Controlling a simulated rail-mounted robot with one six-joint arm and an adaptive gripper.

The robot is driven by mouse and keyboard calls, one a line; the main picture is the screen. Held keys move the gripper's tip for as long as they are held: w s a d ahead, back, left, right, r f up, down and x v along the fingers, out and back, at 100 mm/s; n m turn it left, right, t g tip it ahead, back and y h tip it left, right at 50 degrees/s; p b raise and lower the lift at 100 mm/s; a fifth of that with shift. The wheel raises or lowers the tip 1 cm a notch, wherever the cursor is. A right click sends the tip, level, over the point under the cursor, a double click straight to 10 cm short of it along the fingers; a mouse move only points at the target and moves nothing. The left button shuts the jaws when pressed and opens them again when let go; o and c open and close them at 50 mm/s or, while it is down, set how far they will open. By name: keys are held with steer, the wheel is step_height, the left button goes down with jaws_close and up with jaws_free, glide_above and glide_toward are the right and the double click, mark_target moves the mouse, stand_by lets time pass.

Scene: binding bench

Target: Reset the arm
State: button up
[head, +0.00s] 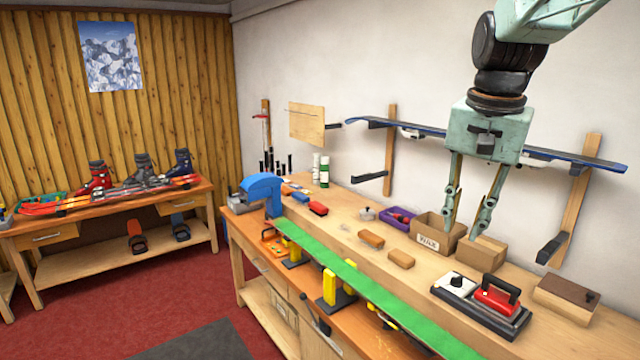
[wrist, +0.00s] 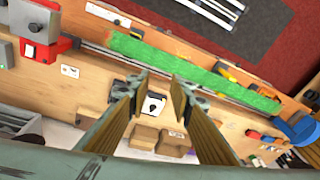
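My gripper (head: 462,236) hangs from the upper right over the workbench in the head view, fingers pointing down. Its two fingers are spread apart with nothing between them. In the wrist view the gripper (wrist: 159,82) is also open and empty, seen looking down at the bench. In the head view the fingers overlap the cardboard box marked WAX (head: 431,240) and a second cardboard box (head: 482,254). In the wrist view both boxes lie below the fingers, apparently clear of them; the exact height cannot be told.
A long green ski base (head: 350,276) runs along the bench front. A red iron (head: 496,298) and a lidded wooden box (head: 566,298) stand at right. A blue machine (head: 262,188) stands at the left end. A wall rack holds a blue ski (head: 603,162) behind the gripper.

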steer(key=s+a+f+n+t+b, duration=0.1)
steer(key=s+a+f+n, duration=0.2)
steer(key=s, duration=1.3)
steer(key=s+a+f+n+b, duration=0.2)
steer(key=s+a+f+n, duration=0.1)
steer(key=s, duration=1.3)
steer(key=shift+s+a+n+t+b, duration=0.3)
steer(key=shift+s+a+n+t, duration=0.1)
steer(key=shift+a+n, duration=0.45)
